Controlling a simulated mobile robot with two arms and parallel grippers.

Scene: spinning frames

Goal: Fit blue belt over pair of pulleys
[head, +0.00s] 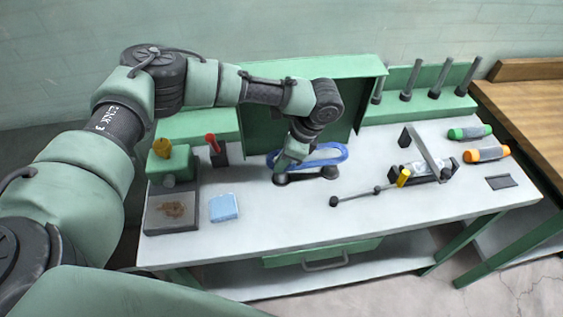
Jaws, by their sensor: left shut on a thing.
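The blue belt (332,149) is a long loop near the back middle of the table, in front of the green panel. My left gripper (283,171) points down at the belt's left end and is shut on it. Two dark round pulleys show below the belt, the right one (330,172) under the loop's right part and the left one (281,180) partly hidden by my gripper. I cannot tell whether the belt touches either pulley. My right gripper is not in view.
The table (270,235) is clear in front of the pulleys. A rod linkage (377,190) lies to the right, with orange (486,154) and green (469,132) spools beyond. A blue cloth (224,207) and a green box (170,164) are at left. A green panel (350,110) stands behind.

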